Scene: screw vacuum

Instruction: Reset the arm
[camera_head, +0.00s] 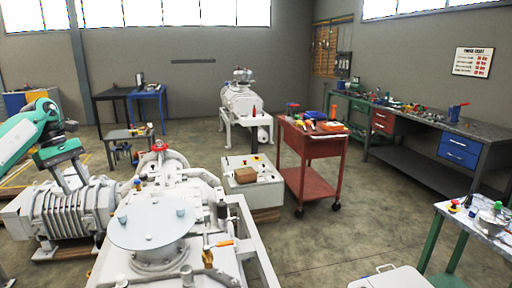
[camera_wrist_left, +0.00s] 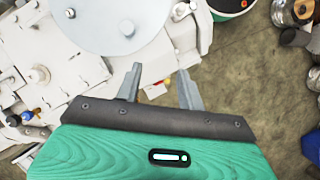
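My left arm (camera_head: 30,135) is green and white and comes in from the left in the head view. My left gripper (camera_head: 70,184) points down in front of the ribbed grey motor of the white vacuum machine (camera_head: 80,213). In the left wrist view my left gripper (camera_wrist_left: 160,82) has its two grey fingers apart, with nothing between them. The round pale disc (camera_wrist_left: 108,22) on the machine lies beyond the fingers. It also shows in the head view (camera_head: 150,225). My right gripper is not in view.
A red cart (camera_head: 308,143) with tools stands right of the machine, and a white box (camera_head: 250,186) beside it. A grey workbench (camera_head: 435,123) lines the right wall. A green-legged table (camera_head: 470,225) stands at the lower right. Open floor (camera_head: 350,225) lies between.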

